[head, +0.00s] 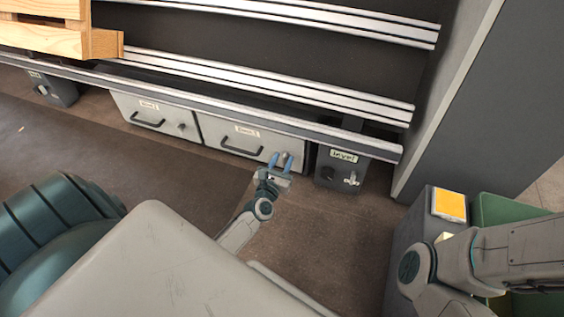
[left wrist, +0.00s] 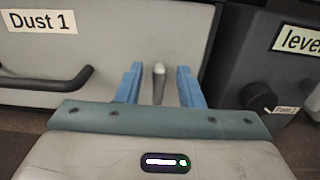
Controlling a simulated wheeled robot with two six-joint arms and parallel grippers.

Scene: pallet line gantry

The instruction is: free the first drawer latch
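The drawer labelled Dust 1 (left wrist: 75,45) is a pale grey box front with a black handle (left wrist: 45,82). In the head view it is the right-hand drawer (head: 213,128) under the rails. Its latch, a small metal pin (left wrist: 159,84), stands upright right of the handle. My left gripper (head: 281,162) is at this latch. Its blue fingers, also in the left wrist view (left wrist: 159,86), are open, one each side of the pin, with a gap on both sides. My right arm shows at the right, but its gripper is out of view.
A second drawer (head: 158,116) with a handle and latch is at the left. A dark box labelled level (head: 340,170), with knobs, stands close right of my left gripper. A grey post with a yellow top (head: 450,204) and a green bin (head: 497,209) stand at the right.

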